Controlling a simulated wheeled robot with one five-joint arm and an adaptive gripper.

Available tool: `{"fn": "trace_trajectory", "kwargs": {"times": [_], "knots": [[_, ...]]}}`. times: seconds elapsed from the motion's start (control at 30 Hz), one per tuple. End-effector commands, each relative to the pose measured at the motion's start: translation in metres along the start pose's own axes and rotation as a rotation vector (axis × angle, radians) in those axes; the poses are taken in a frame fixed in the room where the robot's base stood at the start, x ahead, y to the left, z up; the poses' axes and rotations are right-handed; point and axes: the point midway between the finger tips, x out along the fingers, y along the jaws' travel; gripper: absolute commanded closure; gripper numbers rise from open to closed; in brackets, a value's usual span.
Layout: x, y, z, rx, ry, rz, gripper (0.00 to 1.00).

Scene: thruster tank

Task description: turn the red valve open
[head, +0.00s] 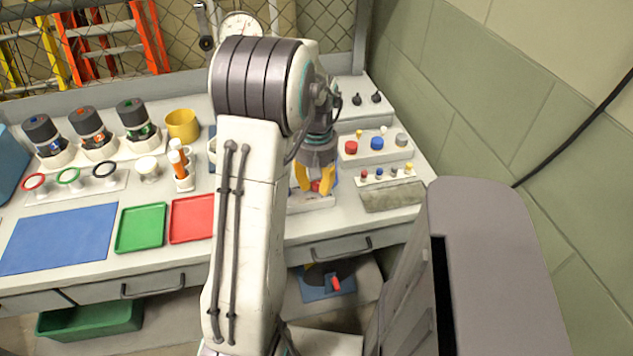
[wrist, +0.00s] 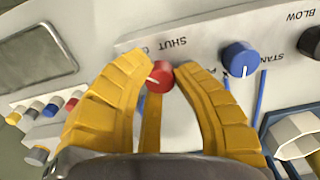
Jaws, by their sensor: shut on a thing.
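The red valve is a small round red knob (wrist: 159,77) with a white mark on its left side, in the middle of the wrist view. It sits on a pale panel with "SHUT" printed beside it and a second word partly hidden by a finger. My gripper (wrist: 160,70) has its yellow fingers closed around the knob, one on each side. In the head view my gripper (head: 315,183) points down at the bench, with a bit of the red knob (head: 316,186) showing between the fingers.
A blue knob (wrist: 238,58) and a black knob (wrist: 309,42) are on the same panel to the right. A white hexagonal part (wrist: 294,134) is close at lower right.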

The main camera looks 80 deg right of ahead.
Motion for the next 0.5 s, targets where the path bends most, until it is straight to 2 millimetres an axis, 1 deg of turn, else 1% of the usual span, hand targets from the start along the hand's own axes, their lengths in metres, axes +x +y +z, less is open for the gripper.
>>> {"fn": "trace_trajectory", "kwargs": {"times": [0.03,0.43,0.47,0.5], "knots": [[0.0025,-0.0009,0.0019,-0.005,-0.008,-0.004,1.0],[0.0025,-0.001,0.002,-0.01,-0.008,-0.004,1.0],[0.0025,-0.001,0.002,-0.01,-0.008,-0.004,0.72],[0.0024,-0.001,0.0019,-0.009,-0.008,-0.004,0.69]]}}
